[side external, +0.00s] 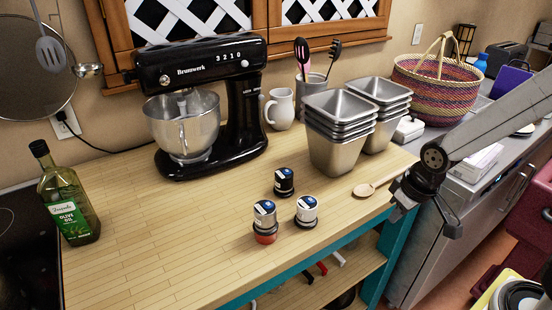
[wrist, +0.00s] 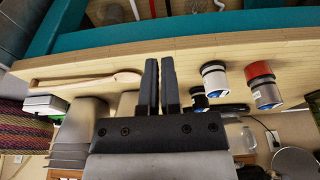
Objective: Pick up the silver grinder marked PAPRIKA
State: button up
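Three small grinders stand close together on the wooden counter (side external: 150,260). The silver one with a red end (side external: 265,217) is nearest the front edge and also shows in the wrist view (wrist: 266,95). A white and black grinder (side external: 306,210) stands to its right, also in the wrist view (wrist: 215,80). A black grinder (side external: 284,182) stands behind them, partly hidden in the wrist view (wrist: 199,102). The label writing is too small to read. My gripper (wrist: 160,62) is empty, its fingers nearly together, apart from the grinders and to their right in the side view.
A wooden spoon (side external: 366,190) lies right of the grinders. Stacked metal tins (side external: 338,150) stand behind it. A black stand mixer (side external: 245,120) and a white jug (side external: 280,110) are at the back. An oil bottle (side external: 68,200) is far left. The counter's left front is clear.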

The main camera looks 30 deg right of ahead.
jog(key=o, duration=1.2)
jog(key=shift+w, duration=0.1)
jog(key=n+y, duration=0.3)
jog(key=n, duration=0.6)
send_near(271, 206)
jog(key=shift+t, duration=0.3)
jog(key=x, duration=0.5)
jog(key=shift+s+a+f, duration=0.1)
jog(key=shift+s+f, duration=0.1)
jog(key=shift+f, duration=0.05)
jog(key=shift+f, duration=0.1)
jog(key=shift+x, duration=1.15)
jog(key=shift+f, duration=0.15)
